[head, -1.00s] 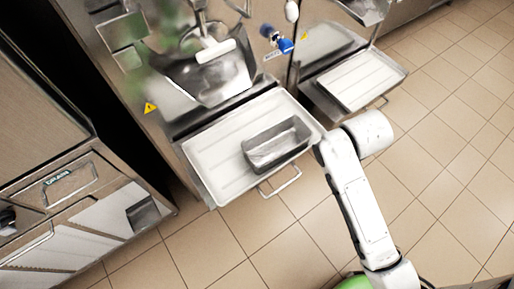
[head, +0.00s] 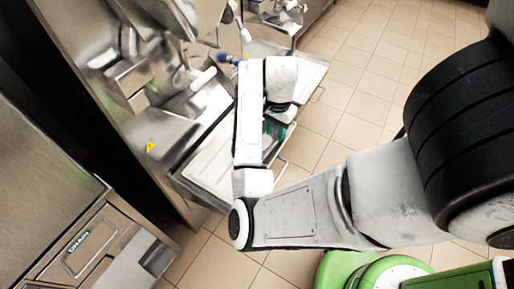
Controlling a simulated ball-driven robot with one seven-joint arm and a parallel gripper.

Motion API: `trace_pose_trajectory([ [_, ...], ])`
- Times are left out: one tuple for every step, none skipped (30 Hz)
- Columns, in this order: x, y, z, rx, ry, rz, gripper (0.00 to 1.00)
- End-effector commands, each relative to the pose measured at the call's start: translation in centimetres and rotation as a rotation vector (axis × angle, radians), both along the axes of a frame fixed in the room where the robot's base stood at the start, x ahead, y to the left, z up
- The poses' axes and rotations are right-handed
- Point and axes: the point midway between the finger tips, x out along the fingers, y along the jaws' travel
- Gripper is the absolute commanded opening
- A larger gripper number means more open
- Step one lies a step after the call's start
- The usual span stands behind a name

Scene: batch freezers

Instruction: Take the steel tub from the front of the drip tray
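The white drip tray (head: 207,162) juts from the freezer front, left of and behind my arm, with its wire handle (head: 281,170) at the front edge. The steel tub, which lay on this tray a second ago, is hidden behind my arm now. My gripper (head: 276,126) is at the far end of the arm, over the right part of the tray. Only a small dark and teal part of it shows, and its fingers cannot be made out. Whether it touches the tub cannot be told.
The steel freezer front with its dispensing parts (head: 190,90) rises behind the tray. A second tray (head: 308,70) stands farther back on the right. A steel cabinet (head: 45,185) stands at the lower left. Tiled floor (head: 375,85) is open on the right.

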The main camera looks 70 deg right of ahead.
Motion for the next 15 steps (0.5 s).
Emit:
trace_pose_trajectory([
  [0.0, 0.0, -1.1, 0.000, 0.003, 0.004, 0.33],
  [0.0, 0.0, -1.4, 0.001, 0.002, 0.005, 0.33],
  [0.0, 0.0, -1.9, 0.001, 0.002, 0.005, 0.33],
  [0.0, 0.0, -2.3, 0.001, 0.002, 0.004, 0.33],
  [0.0, 0.0, -2.6, 0.001, 0.002, 0.004, 0.33],
  [0.0, 0.0, -2.9, -0.002, 0.002, 0.004, 0.33],
  [0.0, 0.0, -3.1, -0.002, 0.001, 0.004, 0.33],
  [0.0, -0.1, -3.3, -0.002, 0.001, 0.003, 0.33],
  [0.0, -0.1, -3.4, -0.002, 0.001, 0.003, 0.33],
  [0.0, -0.1, -3.6, -0.001, 0.000, 0.003, 0.33],
  [0.0, -0.1, -3.8, -0.001, 0.000, 0.003, 0.33],
  [0.1, -0.2, -4.1, -0.001, 0.000, 0.004, 0.33],
  [0.1, -0.2, -4.5, 0.000, 0.000, 0.004, 0.33],
  [0.1, -0.3, -4.9, 0.000, 0.001, 0.005, 0.33],
  [0.2, -0.4, -5.5, 0.001, 0.002, 0.005, 0.33],
])
